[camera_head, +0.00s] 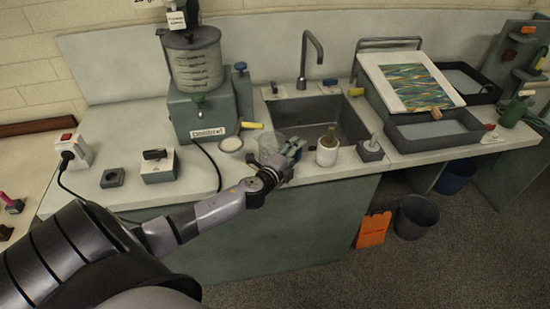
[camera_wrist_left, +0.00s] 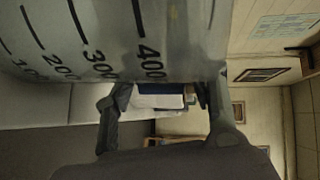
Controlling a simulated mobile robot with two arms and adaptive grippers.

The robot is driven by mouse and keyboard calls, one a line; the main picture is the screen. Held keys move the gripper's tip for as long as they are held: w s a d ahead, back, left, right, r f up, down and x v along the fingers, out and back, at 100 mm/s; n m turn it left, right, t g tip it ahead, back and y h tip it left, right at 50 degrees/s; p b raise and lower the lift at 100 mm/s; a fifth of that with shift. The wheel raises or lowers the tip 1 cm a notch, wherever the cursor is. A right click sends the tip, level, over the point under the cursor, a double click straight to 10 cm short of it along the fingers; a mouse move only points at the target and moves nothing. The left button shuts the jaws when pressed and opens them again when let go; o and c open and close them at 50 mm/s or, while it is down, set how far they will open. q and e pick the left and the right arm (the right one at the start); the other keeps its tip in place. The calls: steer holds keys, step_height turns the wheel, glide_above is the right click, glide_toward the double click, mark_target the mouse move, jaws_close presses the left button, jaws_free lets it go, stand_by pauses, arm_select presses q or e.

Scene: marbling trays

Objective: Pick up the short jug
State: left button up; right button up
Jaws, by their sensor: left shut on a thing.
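The short jug is a translucent cup with dark marks. In the head view it shows as a pale shape (camera_head: 267,143) at the front left of the sink, partly hidden by my left gripper (camera_head: 287,150). In the left wrist view the jug (camera_wrist_left: 120,45) fills the top, with marks from about 100 to 400. My left gripper also shows in the left wrist view (camera_wrist_left: 165,100), its fingers reaching up to the jug, and it is shut on the jug. I cannot tell whether the jug touches the counter. My right gripper is not in view.
A pot (camera_head: 327,151) with a brush and a small grey block (camera_head: 370,150) stand just right of my gripper. The sink (camera_head: 350,120) with its tap (camera_head: 308,55) lies behind. A large graduated tank (camera_head: 194,60) stands behind left, a white dish (camera_head: 231,144) to the left.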

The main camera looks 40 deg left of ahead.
arm_select(q)
steer(key=shift+f, duration=0.15)
steer(key=shift+c, duration=1.2)
steer(key=shift+a+r, duration=0.1)
steer(key=shift+r, duration=0.5)
steer(key=shift+s+r, duration=0.1)
steer(key=shift+r, duration=0.05)
steer(key=s+d+b, duration=0.1)
steer(key=s+b, duration=0.3)
steer(key=s, duration=1.3)
steer(key=shift+s+d+b, duration=0.3)
steer(key=shift+s+b, duration=0.05)
steer(key=shift+r, duration=0.1)
